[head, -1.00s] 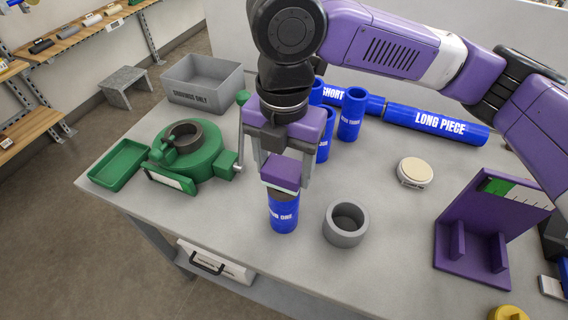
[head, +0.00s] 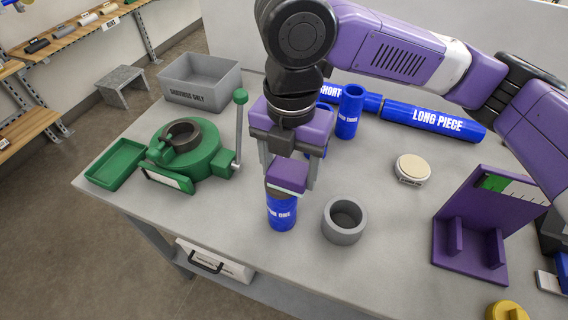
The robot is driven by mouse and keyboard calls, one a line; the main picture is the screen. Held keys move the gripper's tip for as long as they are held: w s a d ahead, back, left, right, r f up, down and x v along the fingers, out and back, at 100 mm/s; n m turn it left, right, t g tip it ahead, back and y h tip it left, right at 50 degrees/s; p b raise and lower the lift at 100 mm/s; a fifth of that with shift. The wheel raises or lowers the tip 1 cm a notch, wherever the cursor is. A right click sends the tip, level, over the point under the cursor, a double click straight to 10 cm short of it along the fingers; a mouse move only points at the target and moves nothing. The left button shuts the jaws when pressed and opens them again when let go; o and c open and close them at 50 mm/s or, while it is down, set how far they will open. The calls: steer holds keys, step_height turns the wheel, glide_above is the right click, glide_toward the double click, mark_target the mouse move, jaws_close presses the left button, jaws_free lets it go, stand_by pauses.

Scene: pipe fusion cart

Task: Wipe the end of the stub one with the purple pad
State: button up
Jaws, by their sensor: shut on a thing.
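The blue stub one (head: 282,214) stands upright near the front edge of the cart top, its lettering partly readable. My gripper (head: 288,178) is above it, pointing down and shut on the purple pad (head: 288,174). The pad has a pale lower edge and sits over the top end of the stub. It hides that end, and I cannot tell whether they touch.
A grey ring-shaped cup (head: 345,222) stands close right of the stub. A green clamp tool (head: 195,155) with an upright lever is at left. A purple bracket (head: 470,240) stands at right.

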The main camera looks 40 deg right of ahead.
steer(key=shift+w+a+f+p, duration=0.15)
steer(key=shift+w+a, duration=0.25)
steer(key=shift+w, duration=0.25)
steer(key=shift+w+a+r+p, duration=0.15)
steer(key=shift+w+a, duration=0.25)
steer(key=shift+w, duration=0.2)
steer(key=shift+f, duration=0.1)
steer(key=shift+s, duration=0.1)
steer(key=shift+s+d, duration=0.4)
steer(key=shift+s, duration=0.2)
steer(key=shift+s+d, duration=0.4)
steer(key=shift+s, duration=0.2)
steer(key=shift+w+a+p, duration=0.1)
steer(key=shift+w+p, duration=0.05)
steer(key=shift+p, duration=0.15)
steer(key=shift+w+a, duration=0.35)
steer(key=shift+w, duration=0.25)
steer(key=shift+w+a, duration=0.35)
steer(key=shift+w, duration=0.2)
steer(key=shift+s, duration=0.15)
